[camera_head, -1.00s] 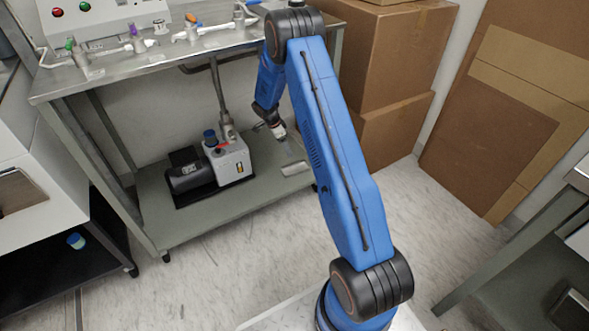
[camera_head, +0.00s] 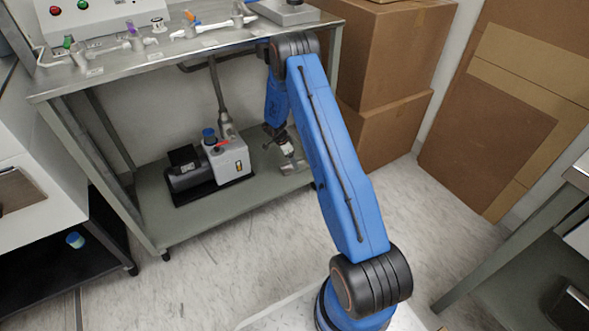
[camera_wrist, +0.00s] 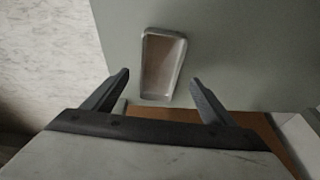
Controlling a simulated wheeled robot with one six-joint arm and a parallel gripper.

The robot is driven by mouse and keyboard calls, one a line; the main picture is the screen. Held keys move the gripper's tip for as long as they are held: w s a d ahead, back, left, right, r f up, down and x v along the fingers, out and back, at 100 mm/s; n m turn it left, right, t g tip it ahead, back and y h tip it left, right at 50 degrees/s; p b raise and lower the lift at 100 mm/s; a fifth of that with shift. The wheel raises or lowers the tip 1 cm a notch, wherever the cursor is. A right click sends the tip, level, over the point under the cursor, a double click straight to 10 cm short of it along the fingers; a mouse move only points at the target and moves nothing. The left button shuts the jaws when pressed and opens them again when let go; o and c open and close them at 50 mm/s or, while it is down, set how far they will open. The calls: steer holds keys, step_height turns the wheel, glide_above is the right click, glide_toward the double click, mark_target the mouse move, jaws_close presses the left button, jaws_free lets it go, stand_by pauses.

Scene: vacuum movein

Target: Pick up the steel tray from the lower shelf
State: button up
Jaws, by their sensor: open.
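The steel tray (camera_wrist: 161,64) is a small shallow rectangle with a raised rim, lying on the grey lower shelf (camera_wrist: 235,50) in the wrist view. In the head view the tray (camera_head: 293,168) is small and partly hidden by my gripper (camera_head: 287,158), which is over it at the shelf's right end. In the wrist view my gripper (camera_wrist: 157,82) is open, with one dark finger on each side of the tray's near end. Nothing is held between the fingers. Whether the fingertips touch the shelf or tray, I cannot tell.
A vacuum pump (camera_head: 208,170) stands on the lower shelf left of the tray. The steel tabletop (camera_head: 120,70) with valves is above the shelf. Cardboard boxes (camera_head: 385,140) stand to the right. The floor in front (camera_head: 230,240) is clear.

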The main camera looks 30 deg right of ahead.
steer(key=x, duration=0.4)
steer(key=shift+d+f, duration=0.15)
steer(key=c, duration=1.2)
